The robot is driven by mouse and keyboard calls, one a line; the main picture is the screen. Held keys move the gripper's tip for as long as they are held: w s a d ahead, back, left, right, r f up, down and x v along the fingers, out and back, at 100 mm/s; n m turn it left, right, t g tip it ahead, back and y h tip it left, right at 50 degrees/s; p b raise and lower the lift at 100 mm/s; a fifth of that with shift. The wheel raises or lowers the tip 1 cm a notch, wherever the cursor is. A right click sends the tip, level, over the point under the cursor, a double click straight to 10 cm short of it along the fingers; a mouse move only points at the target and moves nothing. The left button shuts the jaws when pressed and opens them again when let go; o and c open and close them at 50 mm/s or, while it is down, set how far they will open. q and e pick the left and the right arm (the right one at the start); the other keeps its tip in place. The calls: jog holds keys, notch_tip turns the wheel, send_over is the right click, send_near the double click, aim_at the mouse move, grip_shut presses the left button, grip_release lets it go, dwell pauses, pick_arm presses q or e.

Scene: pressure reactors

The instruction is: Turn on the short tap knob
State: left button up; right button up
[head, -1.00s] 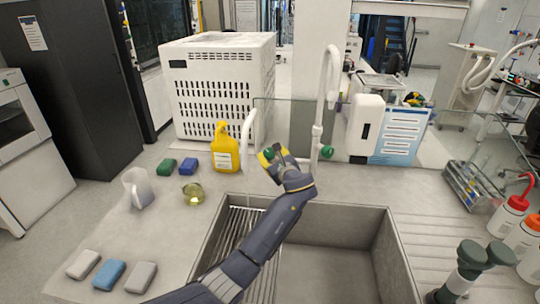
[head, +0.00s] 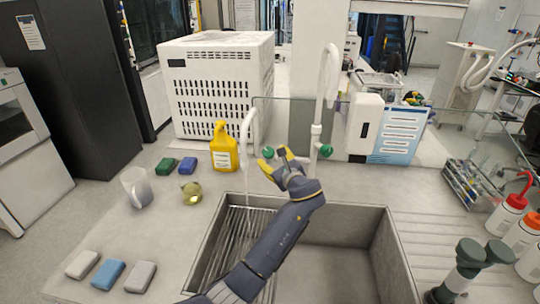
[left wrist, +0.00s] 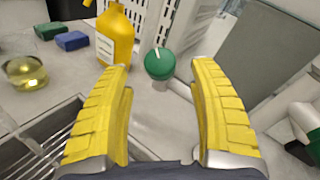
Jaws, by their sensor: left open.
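The short white tap (head: 247,132) stands behind the sink. A thin pale streak like running water hangs below its spout. Its round green knob (head: 268,152) is to the right of the spout; the knob also shows in the left wrist view (left wrist: 160,64) with a white mark on top. My left gripper (head: 274,158) is open and empty, its yellow fingers on either side of the knob in the left wrist view, with the knob beyond the fingertips and apart from them. A taller white tap (head: 328,85) with a green knob (head: 325,150) stands to the right.
The sink (head: 385,235) lies under my left arm. A yellow bottle (head: 223,150), green and blue sponges (head: 190,164), a small flask (head: 191,193) and a beaker (head: 137,188) stand to the left. A glass pane and a white box (head: 364,125) are behind the taps.

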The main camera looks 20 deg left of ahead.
pick_arm(q)
jog(key=shift+v, duration=1.6)
